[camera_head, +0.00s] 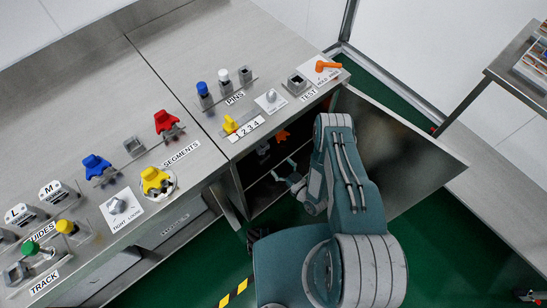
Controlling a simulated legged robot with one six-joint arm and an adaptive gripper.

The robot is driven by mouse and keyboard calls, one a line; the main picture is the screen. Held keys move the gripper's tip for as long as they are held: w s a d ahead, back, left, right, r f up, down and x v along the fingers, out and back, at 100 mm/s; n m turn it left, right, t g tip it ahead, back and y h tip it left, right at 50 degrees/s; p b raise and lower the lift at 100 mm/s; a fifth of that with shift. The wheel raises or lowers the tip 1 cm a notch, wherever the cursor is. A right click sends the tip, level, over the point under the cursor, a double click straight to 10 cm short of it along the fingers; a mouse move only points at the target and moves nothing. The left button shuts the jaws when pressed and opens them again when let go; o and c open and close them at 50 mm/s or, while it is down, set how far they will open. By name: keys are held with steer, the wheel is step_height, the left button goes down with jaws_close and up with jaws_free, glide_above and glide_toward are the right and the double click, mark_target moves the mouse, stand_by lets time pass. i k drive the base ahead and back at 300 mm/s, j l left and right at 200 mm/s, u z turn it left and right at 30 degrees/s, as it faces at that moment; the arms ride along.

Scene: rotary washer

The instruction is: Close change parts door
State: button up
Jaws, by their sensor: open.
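The cabinet under the workbench stands open. Its large grey metal door (405,145) is swung far out to the right. A narrow panel (232,200) at the left edge of the opening looks like a second door seen nearly edge-on. I cannot read a label for the change parts door. My gripper (284,171) is open and empty, in front of the dark cabinet opening, left of the large door. My arm covers part of the opening and of the door's near side. I cannot tell whether my arm touches the door.
Inside the cabinet are a shelf and an orange part (283,135). The bench top (150,55) holds coloured parts, labelled TRACK, GUIDES, SEGMENTS, PINS and TEST. An orange handle (326,67) sits at its right corner. Another table (515,70) stands at right. Green floor (405,215) is clear beside the door.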

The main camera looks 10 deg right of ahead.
mark_target(407, 165)
steer(key=k+l, duration=0.8)
